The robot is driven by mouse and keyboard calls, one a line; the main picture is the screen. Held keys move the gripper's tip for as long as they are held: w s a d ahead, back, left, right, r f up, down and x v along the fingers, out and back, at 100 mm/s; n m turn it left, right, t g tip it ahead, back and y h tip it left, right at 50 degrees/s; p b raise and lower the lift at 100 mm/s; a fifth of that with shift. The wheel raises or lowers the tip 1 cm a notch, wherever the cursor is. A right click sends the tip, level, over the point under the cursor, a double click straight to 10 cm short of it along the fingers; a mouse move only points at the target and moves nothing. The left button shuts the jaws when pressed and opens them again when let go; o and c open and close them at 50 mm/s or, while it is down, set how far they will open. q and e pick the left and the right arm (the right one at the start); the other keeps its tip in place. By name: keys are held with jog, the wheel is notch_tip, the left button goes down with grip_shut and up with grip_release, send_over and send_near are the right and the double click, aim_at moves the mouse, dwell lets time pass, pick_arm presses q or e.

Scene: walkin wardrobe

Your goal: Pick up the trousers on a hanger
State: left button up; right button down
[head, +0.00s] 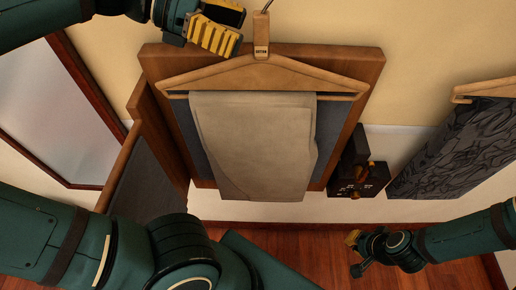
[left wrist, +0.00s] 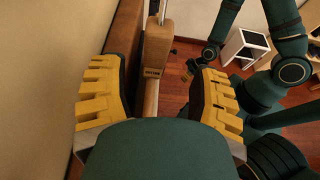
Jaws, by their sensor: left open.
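Beige trousers (head: 255,145) hang folded over the bar of a wooden hanger (head: 262,75) in the head view. The hanger has an upright wooden neck block with a dark label and a metal hook on top. My left gripper (head: 222,26) is open, just left of that neck in the head view. In the left wrist view the neck (left wrist: 157,55) shows between the spread yellow-padded fingers (left wrist: 160,75), apparently untouched. The trousers are not discernible in that view. My right gripper (head: 354,254) is low on the right, open and empty, away from the hanger.
A wooden-framed grey panel (head: 376,75) stands behind the trousers. A dark patterned garment (head: 455,140) hangs at the right on another hanger (head: 485,89). A small dark item (head: 357,172) sits between them. A framed mirror or glass panel (head: 50,110) is at the left.

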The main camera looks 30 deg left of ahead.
aim_at(268, 46)
pick_arm(q)
jog(key=x, duration=0.2)
jog(key=b+x, duration=0.1)
jog(key=x, duration=0.1)
jog(key=f+x, duration=0.1)
jog(key=x, duration=0.1)
jog(key=shift+w+a, duration=0.1)
jog(key=shift+a, duration=0.25)
jog(key=shift+w+d, duration=0.1)
jog(key=shift+d, duration=0.15)
grip_shut()
